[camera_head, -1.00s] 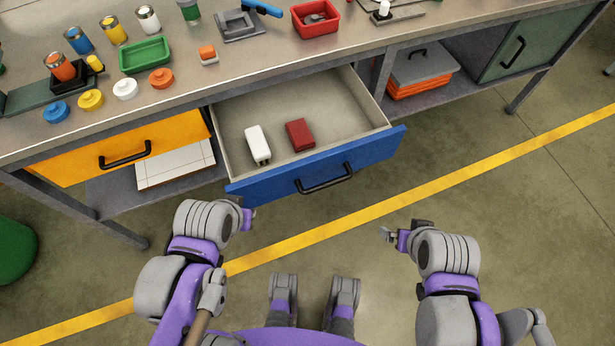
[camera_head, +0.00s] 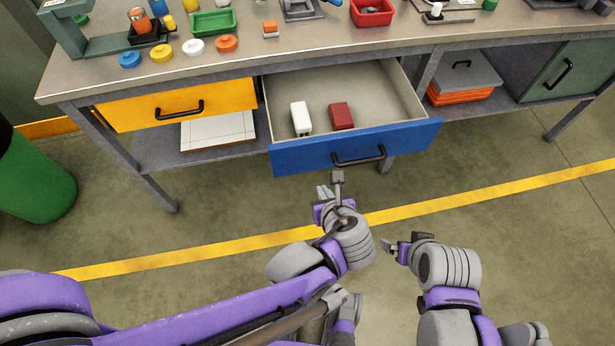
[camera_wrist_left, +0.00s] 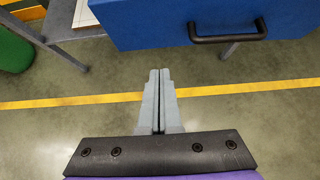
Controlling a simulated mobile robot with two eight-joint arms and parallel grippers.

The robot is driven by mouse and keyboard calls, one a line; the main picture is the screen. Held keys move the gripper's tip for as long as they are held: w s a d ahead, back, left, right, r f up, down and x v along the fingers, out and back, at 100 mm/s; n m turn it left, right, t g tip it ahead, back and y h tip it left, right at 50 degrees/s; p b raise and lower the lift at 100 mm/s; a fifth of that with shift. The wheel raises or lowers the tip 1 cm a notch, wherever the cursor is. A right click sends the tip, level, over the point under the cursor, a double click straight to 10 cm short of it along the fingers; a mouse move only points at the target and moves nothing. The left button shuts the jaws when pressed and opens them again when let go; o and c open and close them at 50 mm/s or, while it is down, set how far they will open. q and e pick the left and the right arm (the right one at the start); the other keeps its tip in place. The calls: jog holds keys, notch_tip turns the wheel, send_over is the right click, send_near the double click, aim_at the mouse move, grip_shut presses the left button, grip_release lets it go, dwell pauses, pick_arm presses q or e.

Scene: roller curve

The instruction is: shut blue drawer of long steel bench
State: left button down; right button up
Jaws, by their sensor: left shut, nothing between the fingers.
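The blue drawer (camera_head: 300,158) of the long steel bench (camera_head: 60,85) stands pulled out. Its black bar handle (camera_head: 358,157) is on the front. Inside lie a white block (camera_head: 300,118) and a dark red block (camera_head: 341,115). My left gripper (camera_head: 330,184) is shut and empty, in front of the drawer and just below its face, left of the handle. In the left wrist view, the shut fingers (camera_wrist_left: 158,85) point toward the blue front (camera_wrist_left: 150,25), with the handle (camera_wrist_left: 228,32) up and to the right. My right gripper (camera_head: 390,247) is farther back; its finger gap is too small to judge.
A shut orange drawer (camera_head: 180,105) is left of the blue one. A shelf at right holds an orange-and-grey box (camera_head: 462,88). A green cabinet door (camera_head: 565,75) is far right, a green bin (camera_head: 35,180) far left. The floor before the drawer is clear.

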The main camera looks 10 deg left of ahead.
aim_at(310, 161)
pick_arm(q)
jog(key=x, duration=0.4)
jog(key=w+r+b+x, duration=0.1)
jog(key=x, duration=0.3)
jog(key=b+x, duration=0.1)
jog(key=x, duration=0.3)
jog(key=shift+w+a+r, duration=0.2)
jog(key=shift+w+a, duration=0.1)
jog(key=shift+w, duration=0.05)
jog(key=shift+w+a, duration=0.15)
jog(key=shift+w, duration=0.25)
jog(key=shift+w, duration=0.1)
jog(key=w+a+b, duration=0.1)
jog(key=w+a, duration=0.2)
jog(key=w, duration=0.5)
jog(key=w+a+b, duration=0.1)
jog(key=w+a, duration=0.2)
jog(key=w, duration=0.6)
jog(key=w+a+b, duration=0.1)
jog(key=w+a, duration=0.2)
jog(key=w, duration=0.5)
jog(key=shift+w+a, duration=0.2)
jog(key=shift+w, duration=0.1)
jog(key=shift+w+a, duration=0.15)
jog(key=shift+w, duration=0.35)
jog(key=shift+r, duration=0.15)
jog(key=shift+w+a+r, duration=0.1)
